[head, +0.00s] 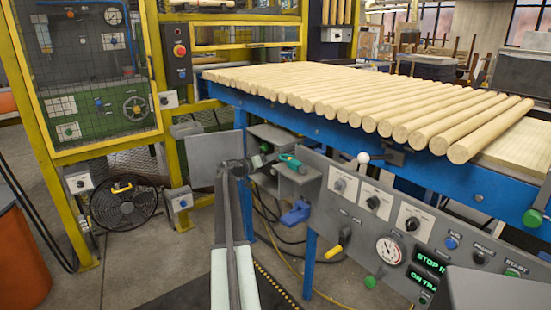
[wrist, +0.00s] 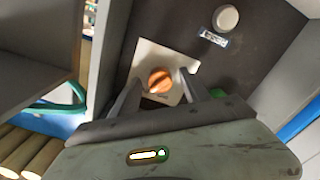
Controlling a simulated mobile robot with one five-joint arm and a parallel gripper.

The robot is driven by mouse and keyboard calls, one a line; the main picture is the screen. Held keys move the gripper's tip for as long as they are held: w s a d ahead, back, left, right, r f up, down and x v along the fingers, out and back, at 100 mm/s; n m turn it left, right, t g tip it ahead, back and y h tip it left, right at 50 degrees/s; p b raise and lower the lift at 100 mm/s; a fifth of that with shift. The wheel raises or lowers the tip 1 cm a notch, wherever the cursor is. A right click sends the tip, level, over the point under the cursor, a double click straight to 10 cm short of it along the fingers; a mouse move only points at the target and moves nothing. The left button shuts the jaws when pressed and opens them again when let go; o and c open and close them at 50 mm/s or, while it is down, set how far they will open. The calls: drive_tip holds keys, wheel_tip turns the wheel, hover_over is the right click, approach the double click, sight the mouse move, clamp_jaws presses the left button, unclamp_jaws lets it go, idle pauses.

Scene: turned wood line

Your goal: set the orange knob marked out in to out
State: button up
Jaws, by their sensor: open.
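The orange knob (wrist: 160,81) shows in the wrist view, on a pale square plate (wrist: 150,56) fixed to a dark panel. A light slot or line crosses the knob's face. Its out and in marks are not readable. My gripper (wrist: 160,88) is open, with one finger on each side of the knob's near edge. I cannot tell whether the fingers touch it. In the head view my arm reaches forward to the grey boxes by the blue table, and I cannot make out the orange knob there.
A round whitish button (wrist: 226,18) with a small label sits above right of the knob. Grey walls flank the panel in the wrist view. In the head view, wooden rods (head: 370,95) lie on the blue table, and a control panel (head: 365,225) stands at the right.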

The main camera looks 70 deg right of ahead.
drive_tip(key=shift+d, duration=0.2)
drive_tip(key=shift+c, duration=0.3)
clamp_jaws()
drive_tip(key=shift+s, duration=0.1)
drive_tip(key=shift+n, duration=0.3)
drive_tip(key=n, duration=1.1)
drive_tip(key=shift+a+r, duration=0.1)
